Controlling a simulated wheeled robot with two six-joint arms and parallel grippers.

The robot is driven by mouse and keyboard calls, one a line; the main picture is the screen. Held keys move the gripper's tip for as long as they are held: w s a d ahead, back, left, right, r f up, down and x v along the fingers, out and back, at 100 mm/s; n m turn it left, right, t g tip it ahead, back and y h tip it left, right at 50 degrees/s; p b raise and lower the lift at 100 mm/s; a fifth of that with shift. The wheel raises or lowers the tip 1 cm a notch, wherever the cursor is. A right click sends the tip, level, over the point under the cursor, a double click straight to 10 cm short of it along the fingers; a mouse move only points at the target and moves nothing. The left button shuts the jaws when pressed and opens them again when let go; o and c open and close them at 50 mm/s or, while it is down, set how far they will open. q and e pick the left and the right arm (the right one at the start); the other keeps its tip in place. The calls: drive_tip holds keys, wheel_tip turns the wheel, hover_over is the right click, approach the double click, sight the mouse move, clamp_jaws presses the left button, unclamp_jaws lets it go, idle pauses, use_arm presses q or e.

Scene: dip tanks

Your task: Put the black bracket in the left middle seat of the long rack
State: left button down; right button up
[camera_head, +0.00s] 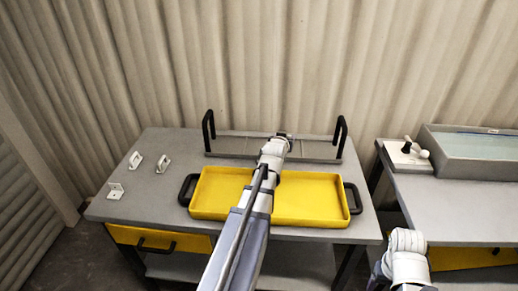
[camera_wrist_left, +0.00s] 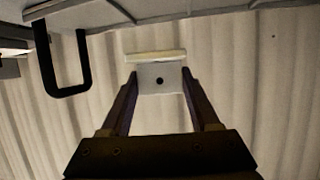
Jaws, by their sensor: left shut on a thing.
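The long rack (camera_head: 230,146) is a grey tray with dividers and a black handle at each end, at the back of the left table. My left gripper (camera_head: 284,136) is over the rack, right of its middle. The rack also shows upside down along the top of the wrist view (camera_wrist_left: 110,12). My arm hides part of the rack. My right gripper is out of view.
A yellow tray (camera_head: 220,213) with black handles lies in front of the rack, under my left arm. Several white brackets (camera_head: 115,191) lie on the left of the table. A grey tank (camera_head: 465,164) and a white block (camera_head: 402,164) stand on the right table.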

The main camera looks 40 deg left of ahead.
use_arm(q)
drive_tip(key=shift+w+n+g+y, duration=0.15)
drive_tip(key=shift+n+g+y, duration=0.55)
drive_tip(key=shift+n+y, duration=0.4)
drive_tip(key=n+g+y, duration=0.3)
drive_tip(key=n, duration=0.1)
drive_tip(key=a+n+g+y, duration=0.1)
drive_tip(key=n+g+y, duration=0.2)
drive_tip(key=n+g, duration=0.1)
drive_tip(key=shift+a+g, duration=0.15)
drive_tip(key=shift+g, duration=0.15)
